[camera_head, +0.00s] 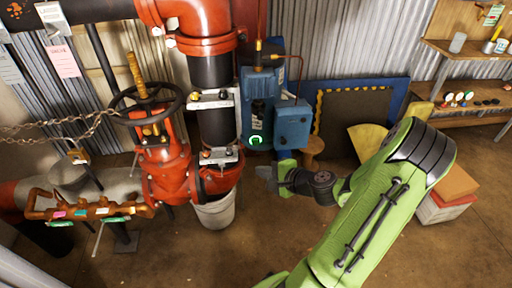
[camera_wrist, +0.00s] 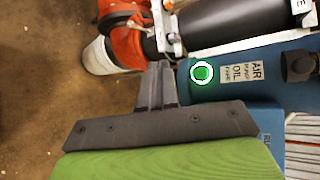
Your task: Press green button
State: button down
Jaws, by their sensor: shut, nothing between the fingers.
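The green button (camera_wrist: 203,73) sits in a white ring on a blue cylinder, beside a label reading "AIR" and "OIL", in the wrist view. In the head view the green button (camera_head: 255,140) shows on the blue machine (camera_head: 257,92), left of a smaller blue box. My gripper (camera_head: 262,171) is shut and empty, in front of and below the button in the head view. In the wrist view my gripper (camera_wrist: 160,68) points toward the cylinder, with its tips left of the button. A gap shows between tips and button in the picture; the depth between them is hard to tell.
A red valve with a black handwheel (camera_head: 147,103) and red pipes stand left of the machine. A grey bucket (camera_head: 214,211) stands below the pipe. A blue-framed panel (camera_head: 357,115) and a wooden stool (camera_head: 312,148) are to the right. Brown floor is clear in front.

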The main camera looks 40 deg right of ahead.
jog(key=shift+w, duration=0.1)
jog(key=w+d+p, duration=0.2)
jog(key=w+d, duration=0.3)
jog(key=w, duration=0.2)
jog(key=shift+w, duration=0.1)
dwell(2.0)
jog(key=shift+w+d, duration=0.25)
jog(key=shift+w, duration=0.05)
jog(key=shift+w+p, duration=0.1)
jog(key=shift+p, duration=0.2)
jog(key=shift+w+d+r, duration=0.25)
jog(key=shift+w+r, duration=0.2)
jog(key=shift+r, duration=0.1)
dwell(1.1)
jog(key=shift+s+a+f, duration=0.1)
jog(key=shift+s+f, duration=0.15)
jog(key=shift+s, duration=0.1)
jog(key=shift+s+a+f+b, duration=0.15)
jog(key=shift+s+a, duration=0.6)
jog(key=shift+s, duration=0.35)
jog(key=shift+s+a+f+b, duration=0.15)
jog(key=shift+s+a, duration=0.55)
jog(key=shift+s, duration=0.35)
